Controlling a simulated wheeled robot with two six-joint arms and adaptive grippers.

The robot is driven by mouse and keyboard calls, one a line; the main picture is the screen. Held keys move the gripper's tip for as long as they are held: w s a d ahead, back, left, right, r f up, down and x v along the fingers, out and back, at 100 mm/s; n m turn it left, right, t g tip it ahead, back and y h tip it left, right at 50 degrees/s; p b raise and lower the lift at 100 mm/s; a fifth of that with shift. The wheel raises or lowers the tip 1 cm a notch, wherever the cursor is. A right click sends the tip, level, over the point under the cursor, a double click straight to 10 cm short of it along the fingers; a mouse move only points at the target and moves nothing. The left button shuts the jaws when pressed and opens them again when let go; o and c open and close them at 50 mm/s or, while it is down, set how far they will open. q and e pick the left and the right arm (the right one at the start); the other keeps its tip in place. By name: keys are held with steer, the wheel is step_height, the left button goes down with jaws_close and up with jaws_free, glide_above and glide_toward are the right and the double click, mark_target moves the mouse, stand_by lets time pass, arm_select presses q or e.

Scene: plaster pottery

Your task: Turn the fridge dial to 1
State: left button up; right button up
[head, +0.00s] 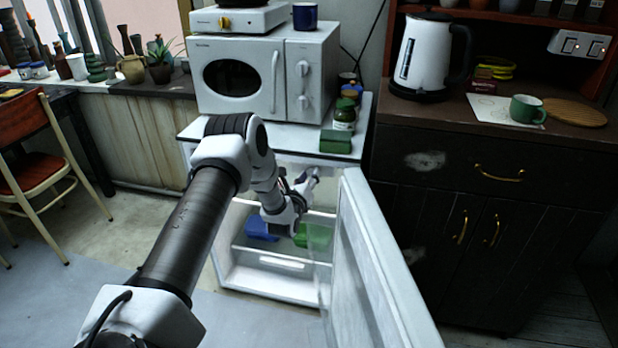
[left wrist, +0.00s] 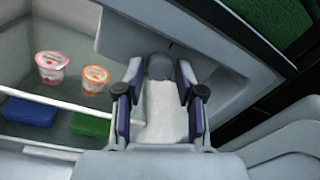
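The small white fridge (head: 226,240) stands with its door (head: 372,270) swung open to the right in the head view. My left arm reaches into its upper part, and my left gripper (head: 303,193) is just inside the opening. In the left wrist view, my left gripper (left wrist: 159,74) has its two fingers apart. A round grey knob (left wrist: 160,66), which looks like the fridge dial, shows between and just beyond the fingertips, with a small gap on each side. No number on it can be read. My right gripper is not in view.
Two yogurt cups, one pink (left wrist: 51,66) and one orange (left wrist: 94,79), stand on the fridge shelf. A blue box (head: 262,229) and a green box (head: 318,236) lie below. A microwave (head: 240,75) and jars (head: 344,112) stand on top.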

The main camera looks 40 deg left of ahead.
arm_select(q)
jaws_close()
